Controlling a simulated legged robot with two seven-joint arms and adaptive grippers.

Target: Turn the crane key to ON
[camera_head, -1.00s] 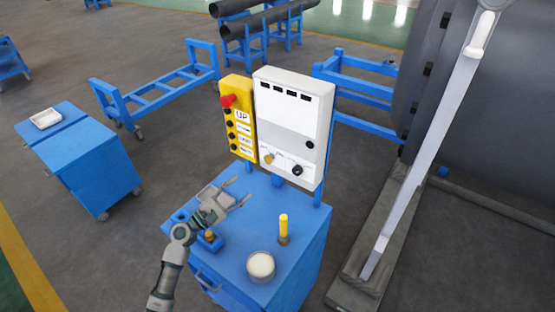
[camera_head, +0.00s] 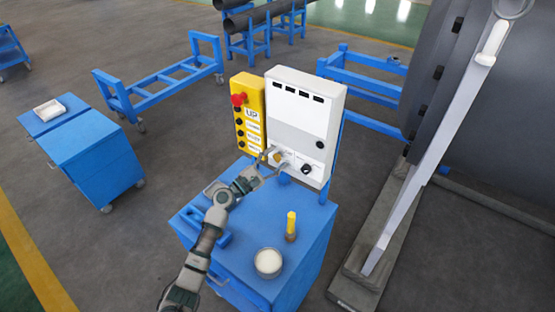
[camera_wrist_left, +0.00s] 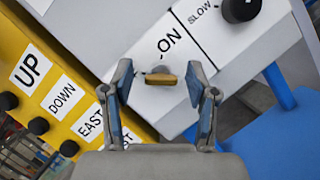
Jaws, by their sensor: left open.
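The crane key (camera_wrist_left: 161,79) is a small brass-coloured piece on the white control box (camera_head: 300,115), below the printed word ON in the left wrist view. In the head view the key (camera_head: 278,157) shows at the lower left of the box. My left gripper (camera_head: 272,159) is in front of the box's lower left corner. In the left wrist view its two fingers (camera_wrist_left: 161,90) stand apart on either side of the key, and I see no clear contact. The key's exact turn position is hard to tell. My right gripper is not in view.
A yellow pendant (camera_head: 248,115) with a red button and labelled buttons is left of the box. A black SLOW knob (camera_wrist_left: 240,8) is to the key's right. A yellow-handled tool (camera_head: 291,226) and a round white container (camera_head: 268,263) stand on the blue cabinet (camera_head: 310,240).

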